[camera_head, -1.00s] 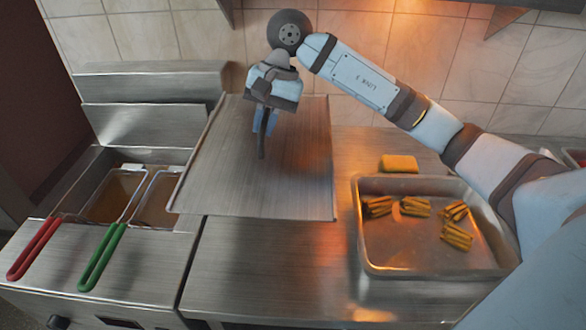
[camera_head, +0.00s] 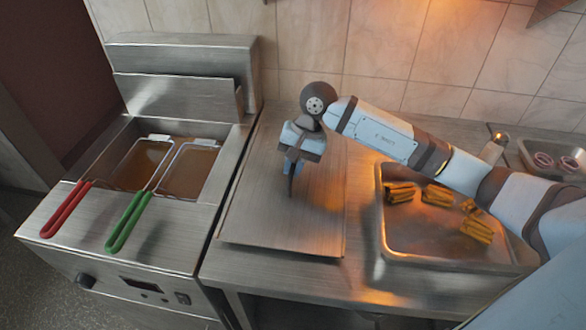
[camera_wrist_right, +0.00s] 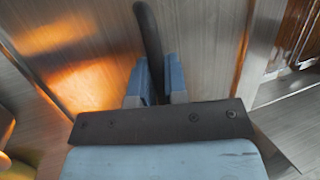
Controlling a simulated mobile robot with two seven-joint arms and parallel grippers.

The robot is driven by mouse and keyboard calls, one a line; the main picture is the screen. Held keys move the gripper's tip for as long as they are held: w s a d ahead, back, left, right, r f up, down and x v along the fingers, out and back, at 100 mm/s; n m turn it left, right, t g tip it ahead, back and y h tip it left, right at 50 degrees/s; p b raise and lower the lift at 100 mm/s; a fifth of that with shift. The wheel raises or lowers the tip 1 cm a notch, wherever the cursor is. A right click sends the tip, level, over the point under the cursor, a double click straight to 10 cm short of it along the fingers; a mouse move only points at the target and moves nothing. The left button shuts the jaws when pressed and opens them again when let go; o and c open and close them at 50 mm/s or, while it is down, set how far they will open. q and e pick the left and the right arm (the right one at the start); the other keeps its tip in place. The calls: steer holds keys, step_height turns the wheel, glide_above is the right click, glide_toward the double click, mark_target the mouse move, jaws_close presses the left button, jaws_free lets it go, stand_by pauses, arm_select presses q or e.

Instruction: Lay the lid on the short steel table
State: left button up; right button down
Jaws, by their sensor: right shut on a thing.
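The lid (camera_head: 260,215) is a flat brushed-steel sheet with a dark handle (camera_head: 291,182). In the head view it lies flat over the short steel table (camera_head: 222,272), between the fryer and the tray of food. Whether it fully touches the tabletop I cannot tell. My right gripper (camera_head: 293,166) is above the lid, shut on its handle. In the right wrist view the blue fingers (camera_wrist_right: 156,80) close on the dark handle (camera_wrist_right: 148,35), with the lid's surface (camera_wrist_right: 95,60) behind. My left gripper is not in view.
A fryer (camera_head: 120,235) with a red-handled and a green-handled basket stands at the left. A steel tray (camera_head: 440,262) with several yellow fried pieces (camera_head: 476,230) is right of the lid. A smaller container (camera_head: 540,150) stands far right. A tiled wall (camera_head: 400,50) is behind.

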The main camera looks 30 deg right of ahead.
steer(key=shift+f, duration=0.8)
steer(key=c, duration=1.1)
jaws_free()
steer(key=shift+c, duration=0.2)
steer(key=shift+r, duration=0.2)
steer(key=v, duration=1.1)
steer(key=shift+r+b, duration=0.4)
steer(key=shift+b, duration=0.05)
steer(key=shift+s+f, duration=0.1)
steer(key=shift+s, duration=0.05)
